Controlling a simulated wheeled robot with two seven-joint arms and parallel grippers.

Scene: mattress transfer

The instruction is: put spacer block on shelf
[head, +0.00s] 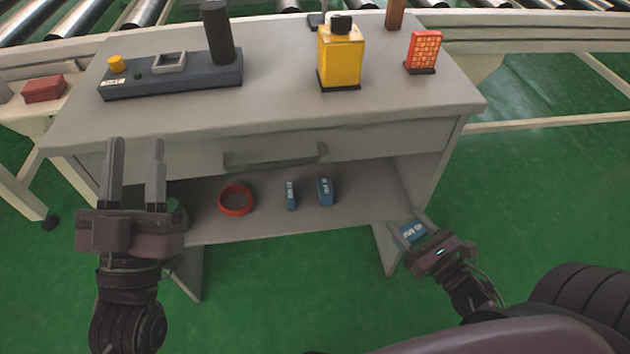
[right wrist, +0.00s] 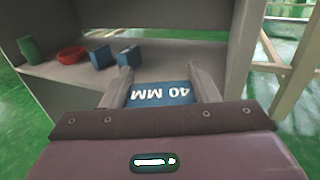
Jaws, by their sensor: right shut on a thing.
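My right gripper (head: 411,233) is shut on a blue spacer block (head: 413,231) at the right front of the grey desk. In the right wrist view the block (right wrist: 162,95) reads "40 MM" upside down between the fingers (right wrist: 161,92). The open shelf (head: 265,222) under the desk's drawer holds two more blue blocks, a thinner one (head: 291,196) and a thicker one (head: 325,191), standing side by side. My left gripper (head: 136,172) is open and empty in front of the desk's left side.
The shelf is clear right of the thicker block. A yellow bottle (head: 341,57), a dark control box (head: 172,76) and an orange item (head: 423,50) stand on the desktop.

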